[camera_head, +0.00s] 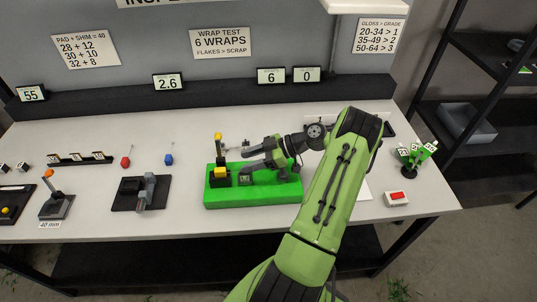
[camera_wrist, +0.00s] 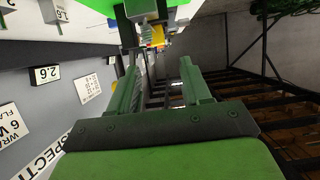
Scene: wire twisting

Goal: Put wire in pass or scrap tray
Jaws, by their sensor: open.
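My gripper (camera_head: 246,161) is open over the green block fixture (camera_head: 280,191) in the middle of the bench. It also shows in the wrist view (camera_wrist: 160,70), with its two fingers apart and nothing seen held between them. A yellow block (camera_head: 221,172) sits at the left of the fixture, beside an upright post with a yellow top (camera_head: 218,137). A yellow part (camera_wrist: 158,36) shows beyond the fingertips in the wrist view. I cannot make out the wire, and no tray here can be read as pass or scrap.
Left of the fixture are a dark clamp stand (camera_head: 147,192), a red-handled tool (camera_head: 126,162) and a blue one (camera_head: 169,159). A red-buttoned box (camera_head: 396,198) and a green numbered stand (camera_head: 415,157) are at right. A sign (camera_head: 220,43) reads "6 wraps". Displays show 6 (camera_head: 271,76) and 0 (camera_head: 307,75).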

